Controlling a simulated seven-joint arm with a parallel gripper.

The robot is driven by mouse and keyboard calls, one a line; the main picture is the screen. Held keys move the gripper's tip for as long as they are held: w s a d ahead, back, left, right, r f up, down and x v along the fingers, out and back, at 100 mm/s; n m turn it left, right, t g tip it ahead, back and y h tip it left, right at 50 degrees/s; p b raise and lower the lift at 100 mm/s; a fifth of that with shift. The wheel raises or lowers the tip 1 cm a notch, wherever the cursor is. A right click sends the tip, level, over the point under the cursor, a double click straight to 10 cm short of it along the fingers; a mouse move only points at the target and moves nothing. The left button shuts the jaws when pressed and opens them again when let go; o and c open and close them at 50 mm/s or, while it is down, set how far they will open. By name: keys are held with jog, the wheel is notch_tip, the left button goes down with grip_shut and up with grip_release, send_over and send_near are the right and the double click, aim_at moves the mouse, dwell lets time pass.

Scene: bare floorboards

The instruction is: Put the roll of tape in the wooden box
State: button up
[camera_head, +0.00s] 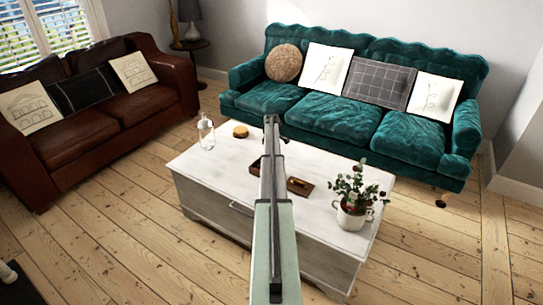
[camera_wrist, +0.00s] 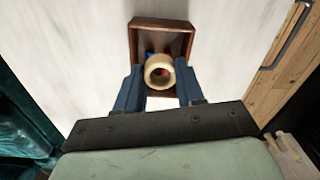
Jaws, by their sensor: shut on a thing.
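My gripper (camera_wrist: 160,87) is shut on the roll of tape (camera_wrist: 149,78), a pale tan ring between the two blue-grey fingers in the wrist view. Its hole faces the camera, and some red shows through it. The wooden box (camera_wrist: 135,40), brown and open-topped, shows behind the tape, which overlaps its interior. Something blue shows inside the box beside the tape. The height of the tape above the box floor cannot be told. In the head view my arm hides the tape and the middle of the wooden box (camera_head: 301,187).
The box is on a white coffee table (camera_head: 215,168). A glass bottle (camera_head: 206,134) and a round tan object (camera_head: 240,131) stand to its left, and a potted plant (camera_head: 352,210) to its right. A green sofa (camera_head: 330,112) is behind. The table's front left is clear.

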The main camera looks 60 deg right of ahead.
jog(key=shift+f, duration=2.25)
jog(key=shift+f, duration=2.25)
jog(key=o, duration=1.1)
jog(key=shift+r, duration=0.1)
jog(key=shift+r, duration=3.95)
